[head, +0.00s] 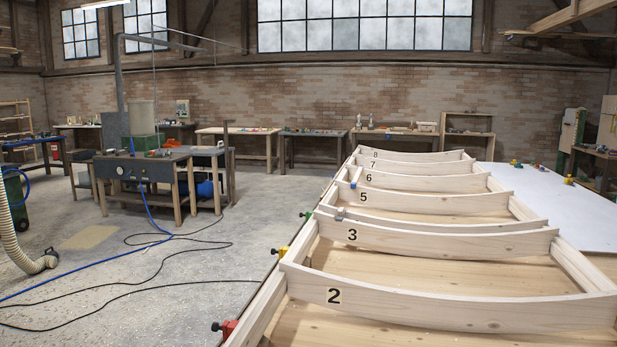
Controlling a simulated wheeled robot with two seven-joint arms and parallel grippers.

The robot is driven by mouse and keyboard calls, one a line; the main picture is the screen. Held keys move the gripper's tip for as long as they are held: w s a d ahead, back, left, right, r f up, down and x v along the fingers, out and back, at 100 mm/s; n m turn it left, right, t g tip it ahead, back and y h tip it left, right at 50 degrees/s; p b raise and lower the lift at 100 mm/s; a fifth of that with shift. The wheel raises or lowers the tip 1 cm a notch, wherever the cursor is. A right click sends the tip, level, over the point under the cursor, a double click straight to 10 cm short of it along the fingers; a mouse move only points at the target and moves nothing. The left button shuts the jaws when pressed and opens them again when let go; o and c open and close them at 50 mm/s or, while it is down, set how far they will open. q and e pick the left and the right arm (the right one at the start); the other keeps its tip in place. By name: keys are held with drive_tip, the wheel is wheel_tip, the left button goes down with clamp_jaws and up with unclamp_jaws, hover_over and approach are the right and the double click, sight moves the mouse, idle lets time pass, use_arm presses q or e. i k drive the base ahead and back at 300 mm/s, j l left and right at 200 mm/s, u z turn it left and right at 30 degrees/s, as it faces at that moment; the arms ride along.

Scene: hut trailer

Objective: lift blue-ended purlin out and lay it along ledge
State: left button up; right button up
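A pale timber frame (553,242) with curved, numbered cross ribs runs away from me on the right. A small blue mark (353,184) shows on a short pale piece by the left rail, near ribs 5 and 6. The ledge cannot be made out for certain. Neither gripper is in view.
Red (228,328), yellow (281,252) and green (307,215) clamps stick out along the frame's left side. A white sheet (560,205) lies to its right. A black cable (150,284) and blue hose (95,266) cross the open floor. A dark workbench (140,167) stands left.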

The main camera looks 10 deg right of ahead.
sight(353, 183)
drive_tip(key=i+j+u, duration=0.1)
drive_tip(key=j, duration=0.3)
drive_tip(key=i+j+u, duration=0.15)
drive_tip(key=j, duration=0.25)
drive_tip(key=i+j+u, duration=0.4)
drive_tip(key=j, duration=0.15)
drive_tip(key=i+j+u, duration=0.8)
drive_tip(key=i+j+z, duration=0.2)
drive_tip(key=i, duration=0.3)
drive_tip(key=i+j+z, duration=0.25)
drive_tip(key=i, duration=0.2)
drive_tip(key=i+l+z, duration=0.4)
drive_tip(key=i+z, duration=0.4)
drive_tip(key=i, duration=0.2)
drive_tip(key=i+z, duration=0.4)
drive_tip(key=i, duration=0.15)
drive_tip(key=i+j+z, duration=0.25)
drive_tip(key=i+z, duration=0.3)
drive_tip(key=i, duration=0.4)
drive_tip(key=i+z, duration=0.1)
drive_tip(key=i, duration=0.5)
drive_tip(key=i+j+z, duration=0.15)
drive_tip(key=i, duration=0.4)
drive_tip(key=i+j+z, duration=0.15)
drive_tip(key=i, duration=0.4)
drive_tip(key=i+l+z, duration=0.55)
drive_tip(key=i, duration=0.35)
drive_tip(key=i+j+z, duration=0.1)
drive_tip(key=i+j, duration=0.2)
drive_tip(key=j, duration=0.2)
